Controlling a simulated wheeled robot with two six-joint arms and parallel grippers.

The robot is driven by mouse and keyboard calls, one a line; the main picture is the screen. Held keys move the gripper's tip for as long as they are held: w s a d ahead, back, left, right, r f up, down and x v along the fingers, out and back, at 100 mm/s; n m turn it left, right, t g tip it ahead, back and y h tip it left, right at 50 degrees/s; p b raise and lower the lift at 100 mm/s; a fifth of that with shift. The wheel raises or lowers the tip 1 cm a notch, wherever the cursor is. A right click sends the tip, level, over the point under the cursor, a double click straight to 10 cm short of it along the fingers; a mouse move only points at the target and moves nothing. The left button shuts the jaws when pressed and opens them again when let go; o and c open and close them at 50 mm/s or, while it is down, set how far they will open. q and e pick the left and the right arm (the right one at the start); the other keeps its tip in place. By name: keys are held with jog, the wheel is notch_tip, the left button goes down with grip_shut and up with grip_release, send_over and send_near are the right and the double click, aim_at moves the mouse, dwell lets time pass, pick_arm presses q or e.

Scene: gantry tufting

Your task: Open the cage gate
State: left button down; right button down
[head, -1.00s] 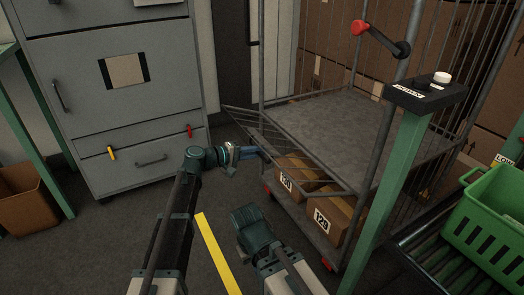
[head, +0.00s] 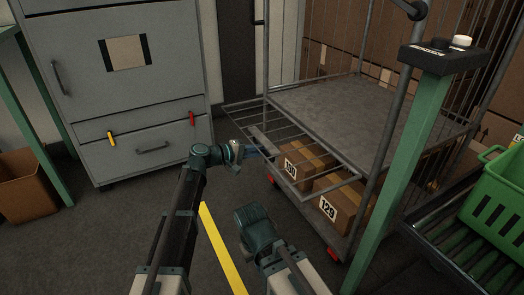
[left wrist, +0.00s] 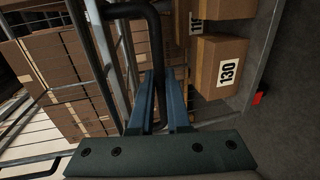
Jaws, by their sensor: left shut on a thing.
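The cage gate (head: 292,143) is a grey barred panel at the front of the roll cage (head: 345,110). In the head view it leans outward at a low angle, its bars spread over the lower boxes. My left gripper (head: 256,152) is at the gate's outer edge, shut on a dark bar of it. In the left wrist view the blue fingers (left wrist: 160,102) close around this dark bar (left wrist: 156,45). Part of the gate near the fingers is hidden by the gripper. My right arm is folded low in the head view; its gripper does not show.
Cardboard boxes (head: 340,205) sit low in the cage behind the gate. A green post with a button box (head: 440,58) stands at the right front, beside a green crate (head: 495,205) on a roller conveyor. A grey cabinet (head: 125,75) stands at the left.

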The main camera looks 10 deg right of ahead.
pick_arm(q)
jog(key=c, duration=0.9)
grip_release()
jog(key=p+v, duration=0.2)
jog(key=v, duration=1.2)
jog(key=shift+p, duration=0.4)
jog(key=shift+f, duration=0.1)
